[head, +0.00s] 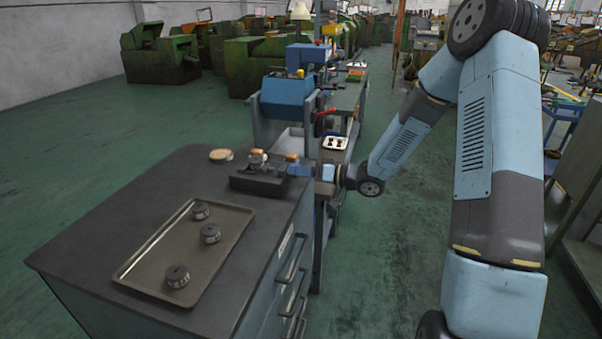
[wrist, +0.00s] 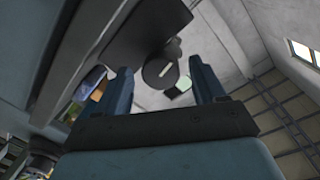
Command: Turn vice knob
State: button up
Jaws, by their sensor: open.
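The dark vice (head: 258,183) sits at the far right corner of the grey workbench top. My gripper (head: 298,169) reaches in from the right at the vice's right end. In the wrist view my gripper (wrist: 162,84) has its two fingers spread apart. A dark round vice knob (wrist: 160,71) with a pale slot shows between and beyond the fingers. Neither finger visibly touches it. The head view does not clearly show the knob; my gripper covers that end of the vice.
A metal tray (head: 145,263) with several small dark round parts lies on the workbench (head: 105,215). A round tan disc (head: 221,155) lies left of the vice. A blue machine (head: 287,95) stands behind. Green floor (head: 390,270) is open to the right of the drawers.

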jog(key=shift+d, duration=0.1)
jog(key=v, duration=1.3)
jog(key=shift+s+d, duration=0.15)
jog(key=shift+d, duration=0.15)
jog(key=w+d+r+m+t+h, duration=0.1)
jog(key=w+d+r+t+h, duration=0.35)
jog(key=r+h, duration=0.4)
jog(key=s+d+r+m+h, duration=0.3)
jog(key=s+d+r+h, duration=0.2)
jog(key=s+r+h, duration=0.25)
jog(key=s+a+r+m+g, duration=0.1)
jog(key=s+r+g, duration=0.1)
jog(key=s, duration=1.1)
jog(key=s+a+r+m+g, duration=0.2)
jog(key=s+g, duration=0.1)
jog(key=s, duration=1)
jog(key=shift+a, duration=0.35)
